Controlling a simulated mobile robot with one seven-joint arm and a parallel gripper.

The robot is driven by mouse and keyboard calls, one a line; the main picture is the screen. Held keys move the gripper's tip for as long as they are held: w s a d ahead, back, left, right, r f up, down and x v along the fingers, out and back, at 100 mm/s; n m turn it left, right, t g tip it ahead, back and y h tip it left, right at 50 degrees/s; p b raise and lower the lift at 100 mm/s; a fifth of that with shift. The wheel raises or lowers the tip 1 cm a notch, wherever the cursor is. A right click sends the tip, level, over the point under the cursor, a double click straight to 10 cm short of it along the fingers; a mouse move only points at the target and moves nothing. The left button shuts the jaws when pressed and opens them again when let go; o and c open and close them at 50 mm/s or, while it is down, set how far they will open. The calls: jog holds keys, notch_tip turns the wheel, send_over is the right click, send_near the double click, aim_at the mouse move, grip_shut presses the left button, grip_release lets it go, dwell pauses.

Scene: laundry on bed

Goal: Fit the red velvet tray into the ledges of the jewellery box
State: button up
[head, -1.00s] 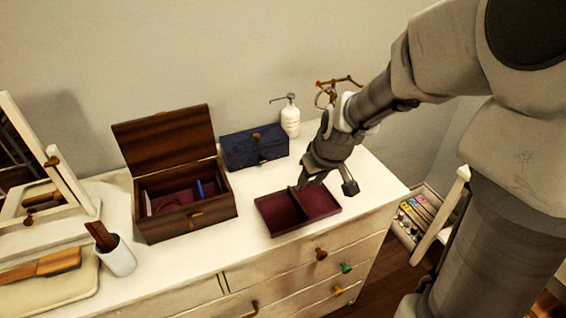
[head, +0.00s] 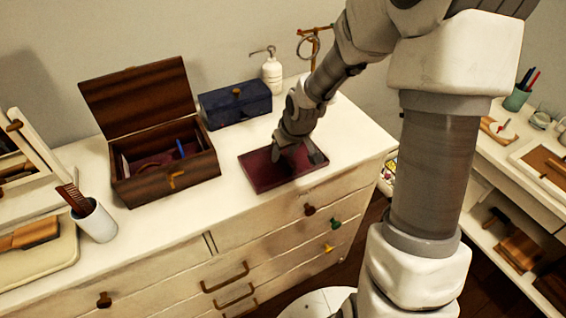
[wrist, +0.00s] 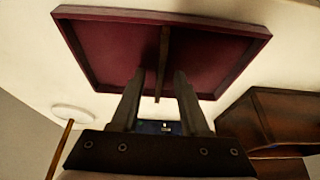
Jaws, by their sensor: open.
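The red velvet tray (head: 258,174) lies flat on the white dresser, right of the jewellery box. It is shallow, with a dark rim and a raised divider across its middle. My gripper (head: 296,160) is open and points down over the tray. In the wrist view my gripper (wrist: 160,75) has its fingers apart, one to each side of the tray's divider (wrist: 164,50); I cannot tell if they touch it. The brown wooden jewellery box (head: 165,187) stands with its lid up and holds a few small items, one blue. Its inner ledges are not clear.
A closed blue box (head: 235,104) and a white pump bottle (head: 272,75) stand behind the tray. A ring stand (head: 310,45) is near my arm. A white cup with a comb (head: 97,222) stands left of the jewellery box. The dresser's front edge is close to the tray.

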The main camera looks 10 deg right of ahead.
grip_shut()
dwell(1.4)
